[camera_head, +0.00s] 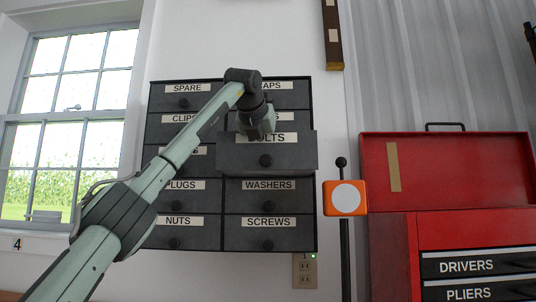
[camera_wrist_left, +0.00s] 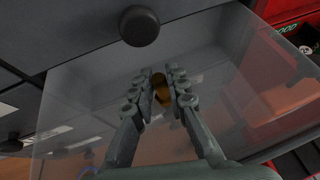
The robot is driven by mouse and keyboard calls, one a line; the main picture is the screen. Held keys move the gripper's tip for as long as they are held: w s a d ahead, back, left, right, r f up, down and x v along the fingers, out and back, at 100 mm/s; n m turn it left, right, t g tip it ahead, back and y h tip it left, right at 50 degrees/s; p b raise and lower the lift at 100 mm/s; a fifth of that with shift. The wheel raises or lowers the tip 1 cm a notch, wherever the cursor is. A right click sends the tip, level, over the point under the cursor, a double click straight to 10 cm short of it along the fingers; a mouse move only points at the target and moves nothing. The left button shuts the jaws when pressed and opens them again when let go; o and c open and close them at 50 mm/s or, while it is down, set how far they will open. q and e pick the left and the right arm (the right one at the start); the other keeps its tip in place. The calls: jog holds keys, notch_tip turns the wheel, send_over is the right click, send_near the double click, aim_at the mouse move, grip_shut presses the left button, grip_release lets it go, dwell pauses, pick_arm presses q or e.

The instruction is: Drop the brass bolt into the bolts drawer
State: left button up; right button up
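The bolts drawer (camera_head: 238,157) is pulled out from the dark cabinet, its label partly covered by my left gripper. My left gripper (camera_head: 267,130) is above and at the bolts drawer, reaching in from the left; its fingertips are hard to make out there. In the left wrist view my left gripper (camera_wrist_left: 160,72) has its two fingers close together around the brass bolt (camera_wrist_left: 161,88), which sits tilted between them and looks gripped. Grey, partly see-through surfaces lie beyond the fingers. My right gripper is not in view.
Shut drawers, such as washers (camera_head: 290,197) and screws (camera_head: 290,236), surround the open one. An orange box with a white disc (camera_head: 345,197) stands on a dark post at the right. A red tool chest (camera_head: 450,170) is farther right. A window (camera_head: 75,110) is left.

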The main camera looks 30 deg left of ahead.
pick_arm(q)
jog(key=shift+o, duration=0.6)
jog(key=shift+w+a+f, duration=0.1)
jog(key=shift+f, duration=0.5)
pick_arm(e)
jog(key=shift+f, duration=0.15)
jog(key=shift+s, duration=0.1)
pick_arm(q)
jog(key=shift+r, duration=0.1)
jog(key=shift+w+r+p, duration=0.15)
jog(key=shift+r+p, duration=0.3)
jog(key=shift+r, duration=0.1)
jog(key=b+v, duration=0.1)
jog(key=v, duration=1.1)
jog(key=shift+r+b, duration=0.2)
jog(key=shift+b, duration=0.1)
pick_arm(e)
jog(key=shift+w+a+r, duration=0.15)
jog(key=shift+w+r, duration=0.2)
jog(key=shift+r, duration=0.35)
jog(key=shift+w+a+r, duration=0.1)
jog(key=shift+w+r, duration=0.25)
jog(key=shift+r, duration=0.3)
